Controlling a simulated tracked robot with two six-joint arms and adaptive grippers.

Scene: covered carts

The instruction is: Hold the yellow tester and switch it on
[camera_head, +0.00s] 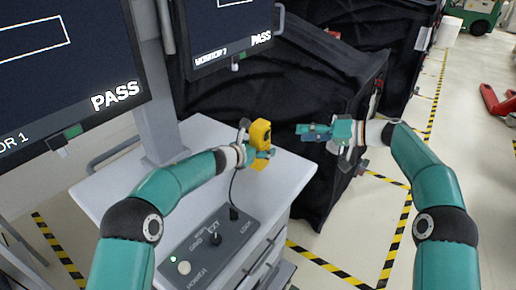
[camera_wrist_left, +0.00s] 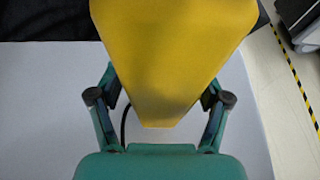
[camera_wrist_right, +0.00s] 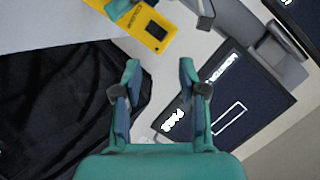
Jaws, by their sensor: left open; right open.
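The yellow tester (camera_head: 260,132) stands upright at the far end of the cart top. My left gripper (camera_head: 262,150) is open with its fingers around the tester's lower part. In the left wrist view the tester (camera_wrist_left: 170,55) fills the space between the fingers and hides their tips; contact cannot be told. My right gripper (camera_head: 308,132) is open and empty, to the right of the tester and apart from it. In the right wrist view the tester (camera_wrist_right: 152,27) shows a dark display beyond the open fingers (camera_wrist_right: 158,66). No switch can be made out.
A grey control box (camera_head: 225,250) with knobs and a cable sits at the cart's (camera_head: 200,135) near end. Two monitors reading PASS, the left one (camera_head: 60,75) and the farther one (camera_head: 225,35), stand behind. A black covered cart (camera_head: 315,110) is beyond the right gripper.

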